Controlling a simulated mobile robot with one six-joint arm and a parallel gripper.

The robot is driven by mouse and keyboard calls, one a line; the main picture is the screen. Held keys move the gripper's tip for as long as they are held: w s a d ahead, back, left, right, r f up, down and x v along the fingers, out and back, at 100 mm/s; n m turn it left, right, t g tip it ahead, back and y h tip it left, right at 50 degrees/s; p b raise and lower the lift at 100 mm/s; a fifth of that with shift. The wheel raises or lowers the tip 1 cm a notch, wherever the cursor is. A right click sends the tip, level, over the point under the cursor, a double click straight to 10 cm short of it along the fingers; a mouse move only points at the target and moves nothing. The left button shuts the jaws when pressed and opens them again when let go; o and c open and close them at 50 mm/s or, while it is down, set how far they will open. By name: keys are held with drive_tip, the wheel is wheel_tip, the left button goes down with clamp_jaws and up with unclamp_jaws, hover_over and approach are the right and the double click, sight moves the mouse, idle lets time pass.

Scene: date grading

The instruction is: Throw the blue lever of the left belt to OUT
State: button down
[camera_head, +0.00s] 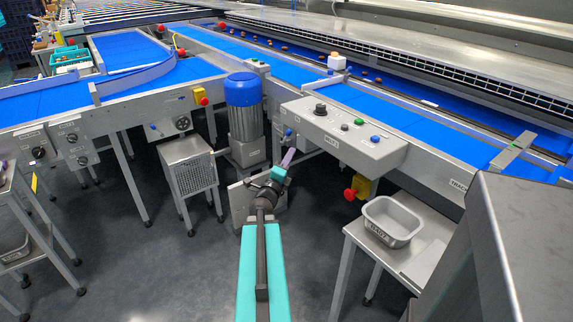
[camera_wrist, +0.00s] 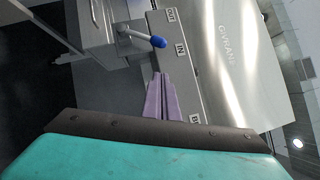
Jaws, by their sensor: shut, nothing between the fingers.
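The blue lever (camera_wrist: 158,41) shows in the wrist view as a metal rod with a blue tip on a grey housing. Its tip lies beside the IN label (camera_wrist: 181,50), with the OUT label (camera_wrist: 171,15) further up. In the head view a small blue tip (camera_head: 289,132) shows at the left end of the control panel. My gripper (camera_wrist: 161,76) has its purple fingers closed together and empty, just below the lever tip in the wrist view and apart from it. In the head view my gripper (camera_head: 291,152) is below that panel end.
The control panel (camera_head: 342,131) with buttons stands at the right. A blue-capped motor (camera_head: 243,107) is behind my arm. A metal bin (camera_head: 392,221) sits on a side table (camera_head: 424,238) at the right. Open dark floor (camera_head: 170,270) lies to the left.

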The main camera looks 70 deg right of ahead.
sight(287, 135)
drive_tip(key=w+d+r+p, duration=0.1)
drive_tip(key=w+d+r, duration=0.1)
drive_tip(key=d, duration=0.4)
drive_tip(key=shift+w+d+r, duration=0.15)
drive_tip(key=shift+w+d, duration=0.2)
drive_tip(key=shift+d, duration=0.05)
drive_tip(key=shift+s+d+r+p, duration=0.15)
drive_tip(key=shift+s+p, duration=0.05)
drive_tip(key=shift+p, duration=0.45)
drive_tip(key=shift+r, duration=0.1)
